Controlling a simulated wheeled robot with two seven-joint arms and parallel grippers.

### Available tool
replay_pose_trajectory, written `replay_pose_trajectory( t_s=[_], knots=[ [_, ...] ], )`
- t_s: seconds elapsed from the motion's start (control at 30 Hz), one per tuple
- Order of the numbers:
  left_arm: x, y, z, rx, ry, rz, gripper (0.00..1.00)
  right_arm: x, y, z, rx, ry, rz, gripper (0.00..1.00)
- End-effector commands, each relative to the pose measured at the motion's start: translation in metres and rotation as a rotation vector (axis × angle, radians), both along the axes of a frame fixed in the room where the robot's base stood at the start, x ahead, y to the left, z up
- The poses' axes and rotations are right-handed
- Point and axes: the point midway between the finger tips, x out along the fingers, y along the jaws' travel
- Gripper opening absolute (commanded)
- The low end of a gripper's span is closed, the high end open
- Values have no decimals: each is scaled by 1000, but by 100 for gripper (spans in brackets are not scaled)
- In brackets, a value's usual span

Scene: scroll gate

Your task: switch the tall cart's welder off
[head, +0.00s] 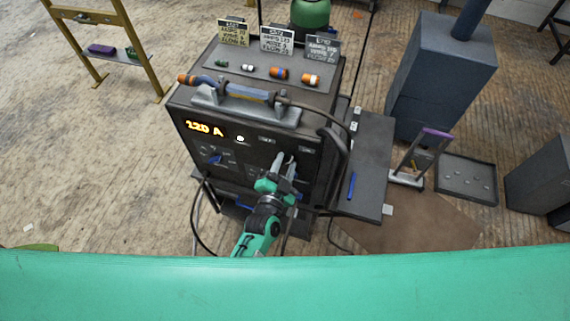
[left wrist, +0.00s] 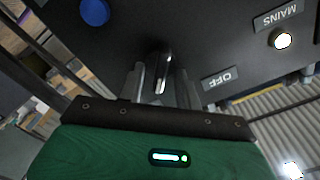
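A small white lamp beside the display is lit. In the left wrist view, a dark switch lever (left wrist: 162,72) sticks out of the black panel, near an "OFF" label (left wrist: 220,78). A lamp (left wrist: 281,40) by the "MAINS" label is lit. My left gripper (head: 283,163) is at the right part of the front panel. In the left wrist view its fingers (left wrist: 161,88) stand either side of the lever, with gaps showing. My right gripper is not in view.
A torch (head: 246,92) with a cable lies on top of the welder, in front of small nozzles and written cards (head: 277,40). A side shelf (head: 362,170) holds a blue pen. A blue-grey cabinet (head: 435,75) stands at right, a yellow rack (head: 140,45) at left. A blue knob (left wrist: 94,12) is nearby.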

Motion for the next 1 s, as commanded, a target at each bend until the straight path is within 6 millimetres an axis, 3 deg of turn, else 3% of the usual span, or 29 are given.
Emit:
replay_pose_trajectory(
  t_s=[0.13, 0.3, 0.67, 1.0],
  knots=[
    [0, 0, 0, 0, 0, 0, 32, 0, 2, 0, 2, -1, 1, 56],
    [0, 0, 0, 0, 0, 0, 0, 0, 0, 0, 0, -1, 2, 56],
    [0, 0, 0, -30, 10, 0, 0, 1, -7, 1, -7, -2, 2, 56],
    [0, 1, 1, -232, 75, -1, 0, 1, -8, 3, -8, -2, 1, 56]
  ],
)
